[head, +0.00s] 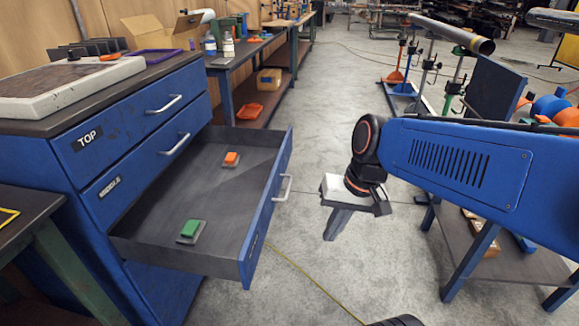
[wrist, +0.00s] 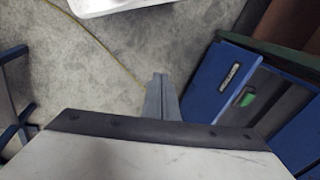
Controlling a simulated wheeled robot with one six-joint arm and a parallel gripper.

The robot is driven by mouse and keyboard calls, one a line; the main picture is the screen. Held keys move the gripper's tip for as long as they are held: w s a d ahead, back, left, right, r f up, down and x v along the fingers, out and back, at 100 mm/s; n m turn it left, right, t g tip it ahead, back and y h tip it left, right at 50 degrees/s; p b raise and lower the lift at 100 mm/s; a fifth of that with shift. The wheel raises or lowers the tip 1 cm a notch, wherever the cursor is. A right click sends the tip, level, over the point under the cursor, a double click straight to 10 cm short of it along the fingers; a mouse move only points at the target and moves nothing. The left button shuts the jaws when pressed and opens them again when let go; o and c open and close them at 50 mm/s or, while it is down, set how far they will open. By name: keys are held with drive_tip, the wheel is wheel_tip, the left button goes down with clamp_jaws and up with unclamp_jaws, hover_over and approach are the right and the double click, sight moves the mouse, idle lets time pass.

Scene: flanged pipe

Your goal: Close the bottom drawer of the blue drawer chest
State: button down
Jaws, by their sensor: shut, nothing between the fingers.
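The blue drawer chest (head: 60,165) stands at the left in the head view, with its top and middle drawers shut. Its bottom drawer (head: 185,258) is pulled far out and has a pale bar handle (head: 284,188) on its blue front. An orange block (head: 231,158) and a green block (head: 190,229) lie inside it. My gripper (head: 330,236) is shut and empty, pointing down, to the right of the drawer front and apart from it. In the wrist view my fingers (wrist: 157,82) are together, and the drawer (wrist: 222,85) with the green block (wrist: 246,97) is at the right.
Grey floor (head: 300,265) is clear between the drawer front and the blue-legged table (head: 470,235) at the right. A workbench (head: 240,62) with bottles stands behind the chest. A long pipe (head: 455,35) on stands is at the back right. A grey slab (head: 65,85) lies on the chest.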

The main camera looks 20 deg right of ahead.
drive_tip(key=w+a+f+m+g+y, duration=0.1)
drive_tip(key=w+a+m+g+y, duration=0.1)
drive_tip(key=w+m+y, duration=0.3)
drive_tip(key=m+t+y, duration=0.8)
drive_tip(key=m+t, duration=0.1)
drive_tip(key=m, duration=0.6)
approach(280, 162)
drive_tip(key=x, duration=0.6)
drive_tip(key=shift+w+f, duration=0.25)
drive_tip(key=shift+w, duration=0.1)
drive_tip(key=shift+a, duration=0.1)
drive_tip(key=x, duration=3.5)
drive_tip(key=shift+w+a+r, duration=0.15)
drive_tip(key=shift+a+r, duration=0.05)
drive_tip(key=shift+r, duration=0.15)
drive_tip(key=shift+w+a+r, duration=0.15)
drive_tip(key=shift+r, duration=0.1)
